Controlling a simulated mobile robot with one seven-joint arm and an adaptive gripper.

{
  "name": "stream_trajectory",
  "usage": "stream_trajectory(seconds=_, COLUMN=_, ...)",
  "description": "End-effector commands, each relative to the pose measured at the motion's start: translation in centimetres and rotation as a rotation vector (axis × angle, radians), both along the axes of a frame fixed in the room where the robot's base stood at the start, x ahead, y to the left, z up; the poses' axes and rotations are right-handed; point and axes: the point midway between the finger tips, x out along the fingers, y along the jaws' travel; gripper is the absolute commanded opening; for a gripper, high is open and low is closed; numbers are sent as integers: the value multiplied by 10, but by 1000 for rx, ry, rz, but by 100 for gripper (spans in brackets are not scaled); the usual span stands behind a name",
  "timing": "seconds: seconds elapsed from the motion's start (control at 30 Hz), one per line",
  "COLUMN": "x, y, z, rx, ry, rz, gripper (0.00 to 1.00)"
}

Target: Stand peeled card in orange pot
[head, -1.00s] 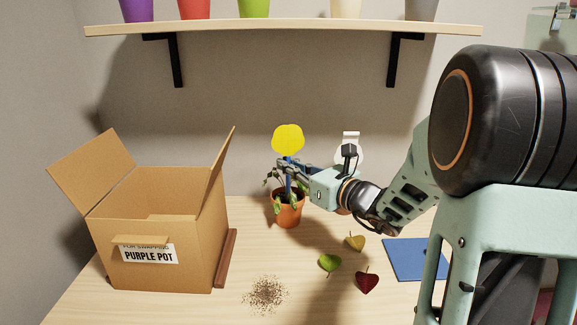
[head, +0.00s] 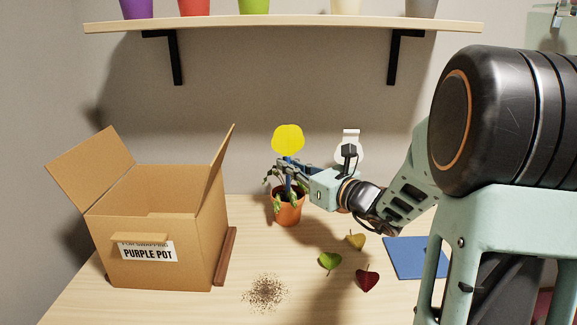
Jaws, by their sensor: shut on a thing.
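The yellow card (head: 288,138) stands upright on a blue stem above the orange pot (head: 289,214). My gripper (head: 283,166) reaches in from the right and is shut on the card's stem, just under its yellow head. The orange pot stands on the table and holds a drooping green plant (head: 279,200). The stem's lower end is hidden among the leaves and behind the gripper, so I cannot tell whether it touches the soil.
An open cardboard box (head: 160,235) labelled "PURPLE POT" stands left, beside a brown strip (head: 226,257). Spilled soil (head: 265,292), green (head: 330,261), yellow (head: 355,241) and dark red (head: 367,279) leaf-like pieces and a blue square (head: 417,257) lie in front. A shelf (head: 285,27) with several pots hangs above.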

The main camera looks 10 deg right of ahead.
Motion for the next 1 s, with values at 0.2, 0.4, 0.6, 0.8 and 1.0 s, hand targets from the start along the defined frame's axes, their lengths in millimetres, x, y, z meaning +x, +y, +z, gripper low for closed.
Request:
stream_trajectory(seconds=0.2, x=0, y=0, z=-5, rx=0, ry=0, rz=0, gripper=0)
stream_trajectory(seconds=0.4, x=0, y=0, z=-9, rx=0, ry=0, rz=0, gripper=0)
stream_trajectory(seconds=0.6, x=0, y=0, z=-10, rx=0, ry=0, rz=0, gripper=0)
stream_trajectory(seconds=0.8, x=0, y=0, z=-10, rx=0, ry=0, rz=0, gripper=0)
stream_trajectory(seconds=1.0, x=0, y=0, z=-11, rx=0, ry=0, rz=0, gripper=0)
